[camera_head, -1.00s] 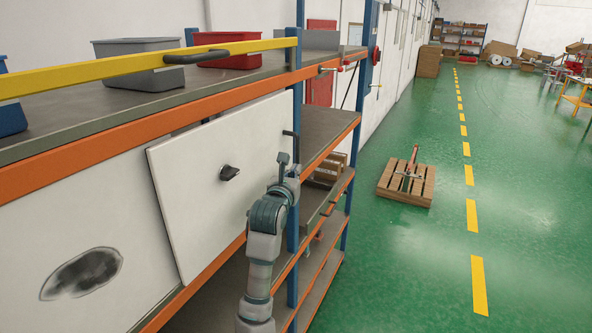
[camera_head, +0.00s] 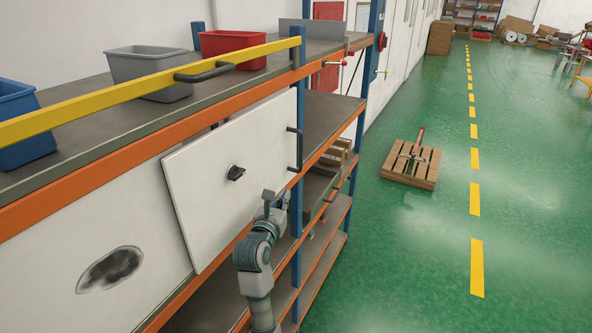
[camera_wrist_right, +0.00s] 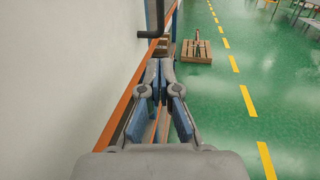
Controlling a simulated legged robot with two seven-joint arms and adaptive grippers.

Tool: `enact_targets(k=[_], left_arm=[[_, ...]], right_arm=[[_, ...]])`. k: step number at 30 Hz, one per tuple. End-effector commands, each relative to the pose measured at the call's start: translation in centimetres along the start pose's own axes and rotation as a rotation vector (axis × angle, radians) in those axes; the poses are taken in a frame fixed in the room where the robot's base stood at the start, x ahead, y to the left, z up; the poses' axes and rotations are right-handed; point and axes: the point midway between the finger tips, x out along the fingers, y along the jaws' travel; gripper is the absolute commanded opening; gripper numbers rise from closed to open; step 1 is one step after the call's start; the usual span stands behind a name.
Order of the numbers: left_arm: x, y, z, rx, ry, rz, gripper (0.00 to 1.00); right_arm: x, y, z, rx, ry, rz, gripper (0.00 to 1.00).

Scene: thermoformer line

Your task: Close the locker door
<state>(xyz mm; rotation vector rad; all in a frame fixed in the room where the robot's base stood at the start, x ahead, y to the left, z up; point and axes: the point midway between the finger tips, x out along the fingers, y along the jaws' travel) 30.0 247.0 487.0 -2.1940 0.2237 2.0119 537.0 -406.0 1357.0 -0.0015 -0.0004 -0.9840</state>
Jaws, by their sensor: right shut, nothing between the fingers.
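The white locker door (camera_head: 225,180) stands partly open, swung out at an angle from the orange-and-blue shelf unit. It has a dark knob (camera_head: 236,173) near its middle and a black bar handle (camera_head: 295,149) at its right edge. My right gripper (camera_head: 276,197) is shut and empty, in front of the door's lower right part and below the handle. In the right wrist view, the gripper (camera_wrist_right: 161,70) points forward along the door face (camera_wrist_right: 60,80), and the handle (camera_wrist_right: 154,22) is ahead and above the fingers. Whether the fingers touch the door cannot be told. My left gripper is not in view.
A yellow rail (camera_head: 130,92) with a dark handle runs along the top shelf. Blue (camera_head: 22,125), grey (camera_head: 150,68) and red (camera_head: 234,48) bins stand behind it. A wooden pallet (camera_head: 411,164) lies on the green floor. The floor to the right is mostly clear.

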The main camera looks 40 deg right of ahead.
Motion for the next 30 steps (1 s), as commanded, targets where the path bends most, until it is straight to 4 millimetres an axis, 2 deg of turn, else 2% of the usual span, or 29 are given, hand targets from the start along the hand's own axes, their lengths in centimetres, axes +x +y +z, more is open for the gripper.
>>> enact_targets(k=[9, 15, 21, 30], left_arm=[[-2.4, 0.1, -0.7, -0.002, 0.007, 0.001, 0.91], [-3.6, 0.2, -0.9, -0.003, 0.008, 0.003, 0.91], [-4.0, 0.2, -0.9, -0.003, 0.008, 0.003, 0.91], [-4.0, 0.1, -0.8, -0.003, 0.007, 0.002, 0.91]], right_arm=[[6.7, -0.1, 0.6, -0.004, -0.004, -0.003, 0.00], [9.8, 0.0, 0.5, -0.003, -0.003, -0.001, 0.00], [11.2, 0.1, 0.3, -0.001, -0.003, 0.000, 0.00], [11.4, 0.0, 0.2, 0.000, -0.003, 0.000, 0.00]])
